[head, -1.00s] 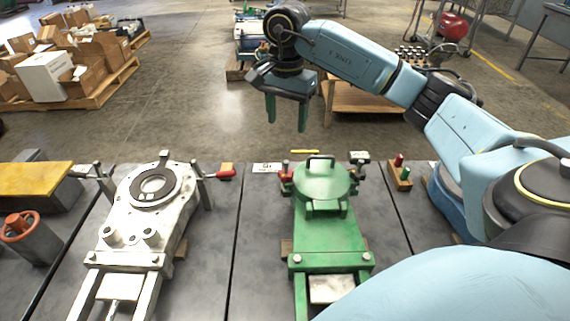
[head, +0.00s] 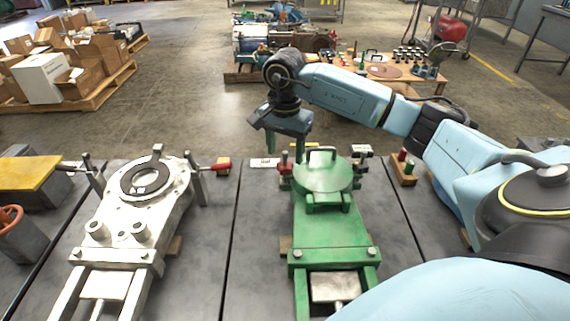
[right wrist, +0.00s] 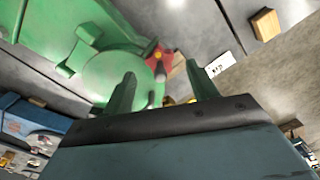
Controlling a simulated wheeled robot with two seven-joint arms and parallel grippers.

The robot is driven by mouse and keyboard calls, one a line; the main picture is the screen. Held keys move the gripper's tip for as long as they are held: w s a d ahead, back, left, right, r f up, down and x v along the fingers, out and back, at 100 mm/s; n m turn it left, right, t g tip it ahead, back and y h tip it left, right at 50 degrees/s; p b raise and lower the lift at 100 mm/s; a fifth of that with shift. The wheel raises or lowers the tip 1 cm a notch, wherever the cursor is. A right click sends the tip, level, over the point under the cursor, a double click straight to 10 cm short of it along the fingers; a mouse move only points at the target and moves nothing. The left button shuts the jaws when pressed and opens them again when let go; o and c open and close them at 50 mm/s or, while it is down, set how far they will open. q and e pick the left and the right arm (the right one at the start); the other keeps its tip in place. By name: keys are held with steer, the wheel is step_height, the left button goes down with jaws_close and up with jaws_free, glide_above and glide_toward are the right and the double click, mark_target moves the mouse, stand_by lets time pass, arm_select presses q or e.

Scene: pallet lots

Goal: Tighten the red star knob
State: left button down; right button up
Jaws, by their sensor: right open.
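The red star knob (head: 284,168) sits at the left side of the round lid of the green fixture (head: 325,230). In the right wrist view the red star knob (right wrist: 157,56) shows beside the green lid, beyond the gap between my fingertips. My right gripper (head: 285,153) is open, pointing down just above and behind the knob; it also shows in the right wrist view (right wrist: 160,74). The fingers look apart from the knob, with nothing between them. My left gripper is not in view.
A white fixture (head: 150,205) with a red-handled clamp (head: 218,166) stands to the left. A wooden block (head: 404,173) with red and green knobs is right of the green fixture. A white label (right wrist: 219,65) lies near the knob. Bare grey bench separates the fixtures.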

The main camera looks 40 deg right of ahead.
mark_target(285, 157)
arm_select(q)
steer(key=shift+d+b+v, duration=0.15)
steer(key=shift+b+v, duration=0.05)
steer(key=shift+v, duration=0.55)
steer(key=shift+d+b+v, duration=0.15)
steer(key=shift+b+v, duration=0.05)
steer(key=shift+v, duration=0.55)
arm_select(e)
steer(key=shift+f, duration=1.75)
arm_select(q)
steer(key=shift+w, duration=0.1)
arm_select(e)
steer(key=shift+c, duration=0.2)
steer(key=c, duration=1)
steer(key=shift+o, duration=0.2)
